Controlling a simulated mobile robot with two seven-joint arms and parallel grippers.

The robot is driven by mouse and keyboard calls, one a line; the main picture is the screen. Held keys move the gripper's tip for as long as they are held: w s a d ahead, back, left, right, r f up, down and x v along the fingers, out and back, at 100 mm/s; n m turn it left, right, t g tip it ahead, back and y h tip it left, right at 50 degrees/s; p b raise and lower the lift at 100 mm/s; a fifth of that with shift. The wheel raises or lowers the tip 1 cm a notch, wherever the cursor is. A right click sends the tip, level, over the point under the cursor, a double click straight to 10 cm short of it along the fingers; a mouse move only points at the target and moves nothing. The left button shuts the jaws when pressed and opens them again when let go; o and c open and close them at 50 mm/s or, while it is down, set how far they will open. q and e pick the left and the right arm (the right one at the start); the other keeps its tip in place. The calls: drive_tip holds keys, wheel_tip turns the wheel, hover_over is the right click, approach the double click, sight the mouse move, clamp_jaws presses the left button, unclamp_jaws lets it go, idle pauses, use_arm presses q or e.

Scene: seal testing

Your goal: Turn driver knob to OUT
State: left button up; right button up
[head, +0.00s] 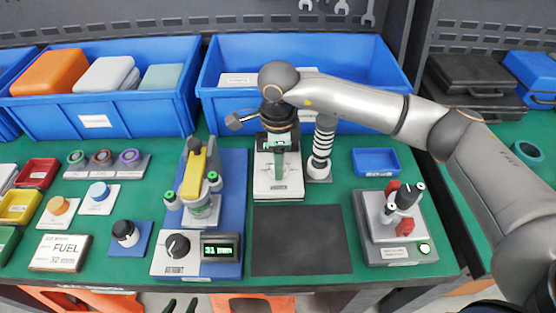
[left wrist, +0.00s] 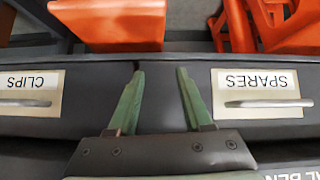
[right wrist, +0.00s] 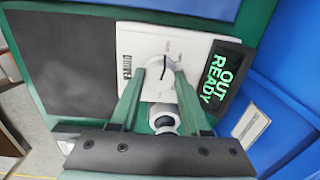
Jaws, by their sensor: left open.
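The driver unit is a pale plate with a small green-lit display (head: 277,141), right of the blue base in the head view. In the right wrist view its display (right wrist: 222,75) reads OUT READY. A pale round knob (right wrist: 158,84) with a dark line at its edge shows between my right fingertips. My right gripper (right wrist: 161,73) is open around or just above it; contact cannot be told. Behind it is a pale cylinder with a dark ring (right wrist: 164,119). My left gripper (left wrist: 160,71) is open and empty, before the table's front drawers.
A dark mat (head: 300,240) lies in front of the driver unit. Left is a yellow-handled clamp fixture (head: 193,168) and a black-dial unit (head: 178,246) reading 31. A striped post (head: 321,150) stands close right of my right gripper. Blue bins (head: 235,103) line the back.

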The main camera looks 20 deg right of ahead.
drive_tip(key=o, duration=0.5)
drive_tip(key=shift+c, duration=0.2)
wheel_tip(320, 180, up, 13)
drive_tip(key=shift+s+f, duration=0.2)
drive_tip(key=shift+s, duration=0.05)
idle(0.3)
